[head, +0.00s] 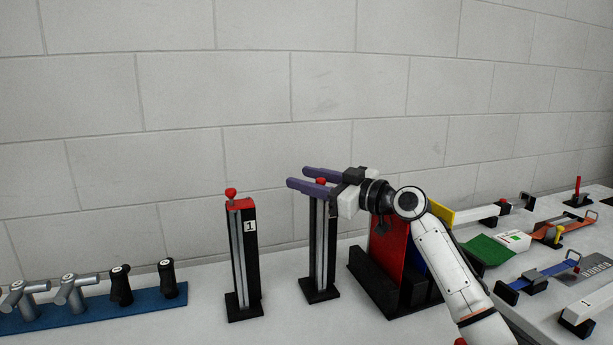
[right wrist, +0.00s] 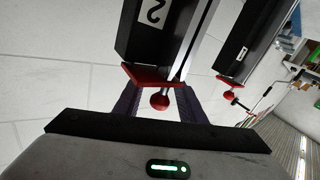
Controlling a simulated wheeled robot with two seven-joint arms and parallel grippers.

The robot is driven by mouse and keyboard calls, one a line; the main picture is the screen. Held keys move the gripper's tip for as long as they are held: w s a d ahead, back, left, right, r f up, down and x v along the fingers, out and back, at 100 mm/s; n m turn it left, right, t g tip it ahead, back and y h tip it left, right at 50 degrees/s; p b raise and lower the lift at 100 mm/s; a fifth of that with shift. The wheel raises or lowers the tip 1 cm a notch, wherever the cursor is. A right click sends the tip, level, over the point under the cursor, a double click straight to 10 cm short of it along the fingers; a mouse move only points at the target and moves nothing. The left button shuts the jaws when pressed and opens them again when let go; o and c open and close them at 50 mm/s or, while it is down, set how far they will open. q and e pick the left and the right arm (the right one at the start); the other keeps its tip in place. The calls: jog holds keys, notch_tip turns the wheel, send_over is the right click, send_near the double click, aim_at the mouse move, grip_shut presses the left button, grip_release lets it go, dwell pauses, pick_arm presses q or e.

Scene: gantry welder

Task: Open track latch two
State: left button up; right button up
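Track latch two is an upright black post (head: 319,262) with a grey rail and a red knob (head: 321,181) at its top in the head view. In the right wrist view its post (right wrist: 150,40) bears the label 2, with a red end plate and a red ball knob (right wrist: 160,101). My right gripper (head: 296,176) is at the top of this post, its purple fingers open and on either side of the knob. In the right wrist view there is a gap between the knob and each finger. My left gripper is not in view.
A similar post labelled 1 (head: 244,265), with a red top and knob, stands to the left. A blue base with several handles (head: 90,311) is at far left. A black rack with red panels (head: 388,265) stands close on the right. A block wall is behind.

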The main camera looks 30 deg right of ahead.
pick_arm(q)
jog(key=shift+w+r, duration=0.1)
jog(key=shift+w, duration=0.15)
pick_arm(e)
jog(key=shift+w, duration=0.15)
